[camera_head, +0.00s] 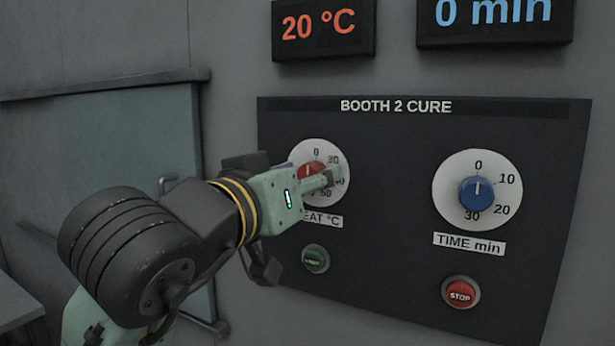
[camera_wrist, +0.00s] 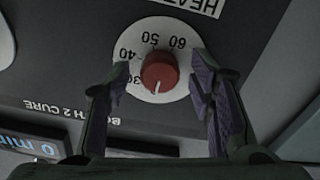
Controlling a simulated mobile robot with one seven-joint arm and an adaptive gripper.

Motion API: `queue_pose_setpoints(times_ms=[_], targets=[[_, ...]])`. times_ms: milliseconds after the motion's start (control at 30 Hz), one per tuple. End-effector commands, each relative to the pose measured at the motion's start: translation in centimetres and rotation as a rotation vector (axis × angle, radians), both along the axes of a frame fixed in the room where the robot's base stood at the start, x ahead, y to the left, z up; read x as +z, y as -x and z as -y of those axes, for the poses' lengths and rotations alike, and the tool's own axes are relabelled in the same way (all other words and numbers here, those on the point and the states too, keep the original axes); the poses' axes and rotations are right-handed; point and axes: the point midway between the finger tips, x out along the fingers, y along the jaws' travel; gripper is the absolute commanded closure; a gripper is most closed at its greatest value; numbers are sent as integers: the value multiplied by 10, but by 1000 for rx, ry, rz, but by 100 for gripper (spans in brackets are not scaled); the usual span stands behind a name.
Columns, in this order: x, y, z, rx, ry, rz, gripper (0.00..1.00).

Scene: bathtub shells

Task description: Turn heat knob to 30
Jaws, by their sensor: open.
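The red heat knob (camera_head: 311,169) sits on a white dial on the dark panel, partly hidden behind my gripper (camera_head: 330,178). In the wrist view the panel is upside down and the knob (camera_wrist: 160,72) shows whole. Its white pointer line points down in that view, on the 0 side, just beside the 30 mark. My gripper (camera_wrist: 158,82) is open, with one finger on each side of the knob. Gaps show between the fingers and the knob. The red-orange display (camera_head: 319,27) reads 20 °C.
The blue time knob (camera_head: 476,194) is to the right, with its pointer at 0. Below are a green button (camera_head: 315,259) and a red STOP button (camera_head: 460,293). The blue display (camera_head: 494,14) reads 0 min. A door (camera_head: 120,135) stands at the left.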

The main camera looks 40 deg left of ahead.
Motion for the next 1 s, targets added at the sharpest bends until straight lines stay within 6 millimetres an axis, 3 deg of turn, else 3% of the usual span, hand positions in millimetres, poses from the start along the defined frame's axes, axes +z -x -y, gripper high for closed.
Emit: queue_pose_setpoints(times_ms=[167, 867, 1000], targets=[[0, 0, 0, 0, 0, 0, 52], [0, 0, 0, 0, 0, 0, 99], [0, 0, 0, 0, -5, -1, 99]])
